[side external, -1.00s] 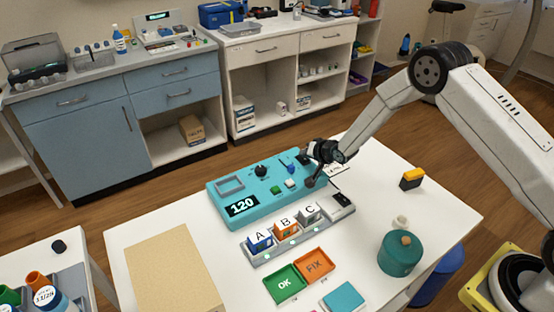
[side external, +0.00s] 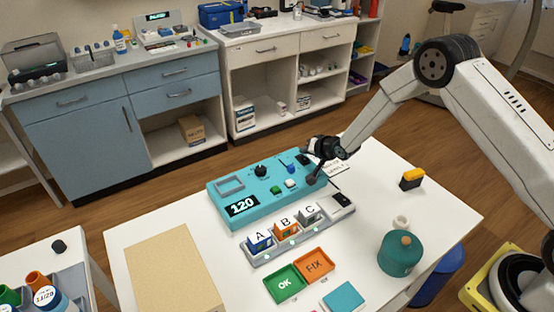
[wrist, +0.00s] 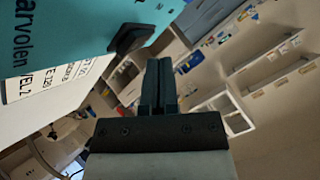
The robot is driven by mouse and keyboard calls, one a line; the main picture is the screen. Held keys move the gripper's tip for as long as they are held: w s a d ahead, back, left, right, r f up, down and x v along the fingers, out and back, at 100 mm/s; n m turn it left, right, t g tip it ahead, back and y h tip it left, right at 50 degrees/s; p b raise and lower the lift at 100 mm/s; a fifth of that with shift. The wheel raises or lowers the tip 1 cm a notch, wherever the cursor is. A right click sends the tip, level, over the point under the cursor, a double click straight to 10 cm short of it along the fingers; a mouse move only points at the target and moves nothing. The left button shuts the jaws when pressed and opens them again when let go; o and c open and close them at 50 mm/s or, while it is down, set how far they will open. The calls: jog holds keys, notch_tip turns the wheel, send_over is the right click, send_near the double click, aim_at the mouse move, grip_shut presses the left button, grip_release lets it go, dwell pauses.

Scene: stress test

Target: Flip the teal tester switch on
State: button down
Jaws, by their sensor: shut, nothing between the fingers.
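The teal tester (side external: 222,209) lies on the white table, with a display reading 120, a dark knob, a green button, a white button and a blue control on top. My gripper (side external: 312,179) is at the tester's right end, low over its edge. In the wrist view my gripper (wrist: 158,66) is shut and empty, its fingers together. The tester's teal side (wrist: 75,20) fills the upper left there, with a dark protruding part (wrist: 130,38) just left of the fingertips. I cannot tell whether the fingers touch it. The switch's position cannot be made out.
In front of the tester stands a grey rack (side external: 262,258) with blocks A, B and C. Green OK (side external: 284,284) and orange FIX (side external: 314,265) trays lie nearer. A teal canister (side external: 399,257) and a yellow-black block (side external: 411,179) stand right. A tan mat (side external: 170,265) lies left.

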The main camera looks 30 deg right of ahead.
aim_at(307, 161)
jog(key=shift+s+r, duration=0.15)
jog(key=shift+r, duration=0.9)
jog(key=shift+s+r, duration=0.1)
jog(key=shift+r, duration=0.95)
jog(key=shift+s+r, duration=0.1)
jog(key=shift+s+r, duration=0.1)
jog(key=shift+s, duration=0.05)
jog(key=s+r+n+g, duration=0.2)
jog(key=s+r, duration=0.1)
jog(key=s, duration=0.7)
jog(key=s+r+n+g, duration=0.3)
jog(key=s, duration=0.8)
jog(key=s+a+r+n+g+h, duration=0.1)
jog(key=s+r+n+g, duration=0.1)
jog(key=s, duration=0.9)
jog(key=shift+r+n+g, duration=0.4)
jog(key=shift+r+g, duration=0.2)
jog(key=shift+r, duration=0.05)
jog(key=shift+w+a, duration=0.15)
jog(key=shift+w, duration=0.05)
